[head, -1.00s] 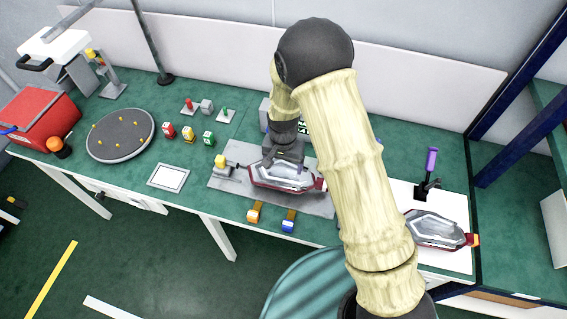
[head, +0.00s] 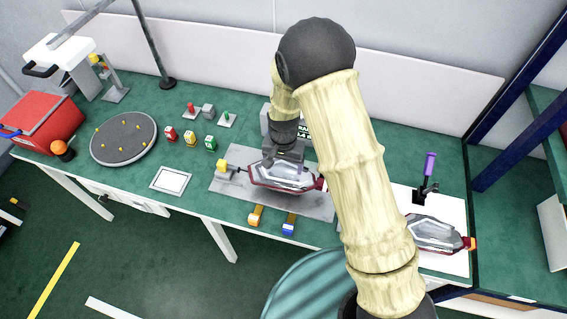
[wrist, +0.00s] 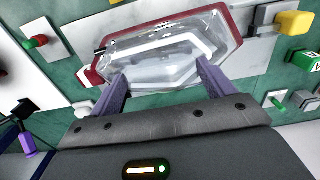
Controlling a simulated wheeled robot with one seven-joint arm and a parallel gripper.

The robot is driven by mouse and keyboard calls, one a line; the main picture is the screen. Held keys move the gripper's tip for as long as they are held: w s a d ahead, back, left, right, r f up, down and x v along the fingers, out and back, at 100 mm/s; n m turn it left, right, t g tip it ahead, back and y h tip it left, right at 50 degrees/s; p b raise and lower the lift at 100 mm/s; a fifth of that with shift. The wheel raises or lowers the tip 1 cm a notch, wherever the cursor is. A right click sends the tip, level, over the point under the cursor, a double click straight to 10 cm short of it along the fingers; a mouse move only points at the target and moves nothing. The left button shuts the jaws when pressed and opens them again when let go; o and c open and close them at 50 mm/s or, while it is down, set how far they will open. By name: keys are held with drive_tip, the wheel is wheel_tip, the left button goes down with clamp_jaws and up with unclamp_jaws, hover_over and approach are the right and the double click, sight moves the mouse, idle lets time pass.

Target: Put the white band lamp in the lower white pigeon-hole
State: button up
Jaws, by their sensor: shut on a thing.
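The white band lamp (head: 285,176) is a clear lens with a dark red rim, over the grey plate (head: 232,191) on the bench. My gripper (head: 283,157) is above it in the head view and shut on it. In the wrist view the lamp (wrist: 160,45) shows a white band, and the two purple fingers of my gripper (wrist: 162,68) sit at its near side. A small gap below the lamp cannot be judged clearly. A second, similar lamp (head: 432,234) lies on a white board at the right. I cannot make out a white pigeon-hole.
A purple-handled clamp (head: 428,172) stands behind the second lamp. A yellow-tipped clamp (head: 223,166) is left of the plate, with orange (head: 256,214) and blue (head: 289,226) clips in front. A dark blue rack (head: 520,95) stands at the right. My arm hides the bench's middle right.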

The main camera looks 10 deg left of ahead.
drive_tip(key=shift+r, duration=0.4)
drive_tip(key=shift+r+p, duration=0.65)
drive_tip(key=shift+p, duration=0.1)
